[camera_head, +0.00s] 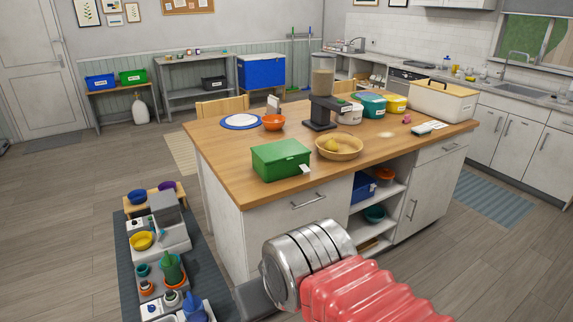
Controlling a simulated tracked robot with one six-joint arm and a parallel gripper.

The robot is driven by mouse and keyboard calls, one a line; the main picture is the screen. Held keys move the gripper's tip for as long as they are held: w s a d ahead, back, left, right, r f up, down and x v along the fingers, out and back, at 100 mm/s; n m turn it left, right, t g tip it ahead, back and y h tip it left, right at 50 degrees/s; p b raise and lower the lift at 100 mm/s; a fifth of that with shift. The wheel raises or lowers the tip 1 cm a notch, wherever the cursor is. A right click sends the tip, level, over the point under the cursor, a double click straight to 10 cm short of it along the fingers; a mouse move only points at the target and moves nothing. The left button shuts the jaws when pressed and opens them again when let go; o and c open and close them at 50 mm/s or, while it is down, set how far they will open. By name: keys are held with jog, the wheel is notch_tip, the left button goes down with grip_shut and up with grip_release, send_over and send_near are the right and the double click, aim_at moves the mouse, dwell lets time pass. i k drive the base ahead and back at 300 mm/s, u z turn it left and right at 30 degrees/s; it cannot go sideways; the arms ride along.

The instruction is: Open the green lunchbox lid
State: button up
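A green box with a lid (281,160), which looks like the green lunchbox, sits on the near left part of the wooden island top. Its lid looks shut, and a small white tag hangs at its front right corner. A silver and red part of my arm shows at the bottom of the picture, in front of the island. My gripper's fingers are not in view, so I cannot tell whether they are open or shut.
Another green bin (133,77) is on the back bench. A cluttered low rack stands left of the island.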

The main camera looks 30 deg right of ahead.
aim_at(288, 149)
jog(key=i, duration=1)
